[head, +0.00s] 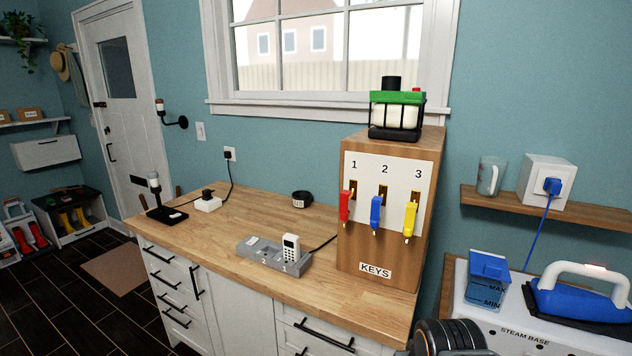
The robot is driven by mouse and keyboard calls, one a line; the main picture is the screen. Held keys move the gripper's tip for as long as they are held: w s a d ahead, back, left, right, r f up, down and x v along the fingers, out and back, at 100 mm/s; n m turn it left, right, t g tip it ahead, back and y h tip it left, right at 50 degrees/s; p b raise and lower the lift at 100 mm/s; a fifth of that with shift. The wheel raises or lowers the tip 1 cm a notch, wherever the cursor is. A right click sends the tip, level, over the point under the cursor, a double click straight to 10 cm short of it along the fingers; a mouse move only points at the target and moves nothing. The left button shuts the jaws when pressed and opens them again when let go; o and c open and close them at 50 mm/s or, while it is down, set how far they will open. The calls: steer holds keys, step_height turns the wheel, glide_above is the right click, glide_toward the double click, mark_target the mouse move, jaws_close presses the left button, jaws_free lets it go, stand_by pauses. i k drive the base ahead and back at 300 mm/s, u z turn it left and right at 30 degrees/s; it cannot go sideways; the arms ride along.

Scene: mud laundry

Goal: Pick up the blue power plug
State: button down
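The blue power plug (552,186) is seated in the front of a white socket box (549,170) at the right. The box stands on a wooden wall shelf (590,215). A blue cord (538,234) hangs from the plug and runs down behind the steam base. A dark rounded part of my arm shows at the bottom edge, below and left of the plug and well apart from it. My gripper's fingers are not in view.
A glass mug (491,176) stands left of the socket box. Below the shelf are a blue water tank (488,280) and a blue-and-white iron (582,294) on the steam base (535,336). A wooden key cabinet (432,190) rises to the left.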

mark_target(554, 186)
steer(key=z, duration=0.75)
steer(key=k, duration=1.3)
steer(key=z, duration=0.1)
steer(key=i, duration=0.55)
steer(key=z, duration=0.55)
steer(key=i, duration=0.8)
steer(key=u, duration=0.3)
